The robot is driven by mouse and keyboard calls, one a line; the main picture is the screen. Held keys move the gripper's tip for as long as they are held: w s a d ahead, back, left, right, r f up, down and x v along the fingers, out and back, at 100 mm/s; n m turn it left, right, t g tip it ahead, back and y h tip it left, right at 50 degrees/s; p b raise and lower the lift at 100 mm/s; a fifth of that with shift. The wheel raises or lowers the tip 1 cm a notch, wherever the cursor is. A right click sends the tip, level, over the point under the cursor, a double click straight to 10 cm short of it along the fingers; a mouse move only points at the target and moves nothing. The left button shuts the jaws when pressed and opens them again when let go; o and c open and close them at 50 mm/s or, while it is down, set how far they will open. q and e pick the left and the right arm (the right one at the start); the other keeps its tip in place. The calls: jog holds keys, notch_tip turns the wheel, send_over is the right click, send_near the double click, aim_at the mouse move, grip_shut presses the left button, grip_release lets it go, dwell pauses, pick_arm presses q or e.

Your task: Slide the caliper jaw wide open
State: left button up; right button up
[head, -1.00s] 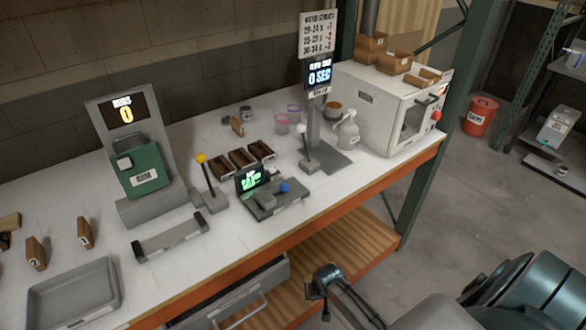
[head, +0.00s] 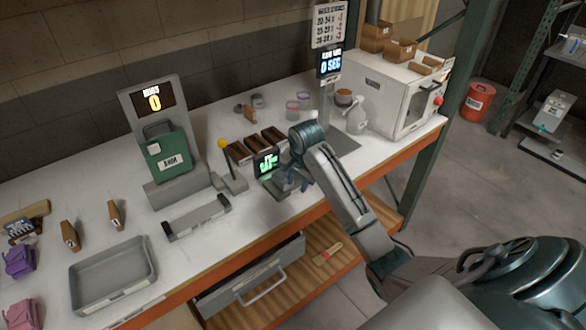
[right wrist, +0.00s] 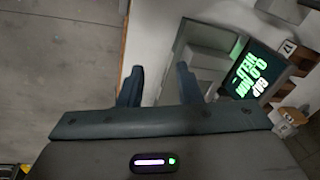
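The caliper is a grey device (head: 272,189) on the bench with a small green-lit screen (head: 266,163). In the right wrist view its screen (right wrist: 257,78) appears to read a gap of 0.0 mm, and its grey body (right wrist: 205,60) lies beyond the fingers. My right gripper (head: 298,186) is at the right part of the caliper in the head view and covers it there; the blue knob is hidden. In the right wrist view the right gripper (right wrist: 158,82) has its two fingers apart with nothing seen between them. My left gripper is not in view.
A lever with a yellow ball (head: 222,144) stands left of the caliper, and brown bins (head: 240,152) stand behind it. A post with a timer screen (head: 330,63) stands to the right. An open drawer (head: 250,280) juts out below the bench.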

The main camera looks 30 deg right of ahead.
jog(key=w+d+r+m, duration=0.4)
jog(key=w+r, duration=0.2)
jog(key=r, duration=0.1)
jog(key=shift+y, duration=0.3)
jog(key=p+x, duration=0.3)
jog(key=x, duration=0.6)
jog(key=shift+f, duration=0.1)
jog(key=shift+w+f, duration=0.1)
jog(key=shift+f, duration=0.55)
grip_shut()
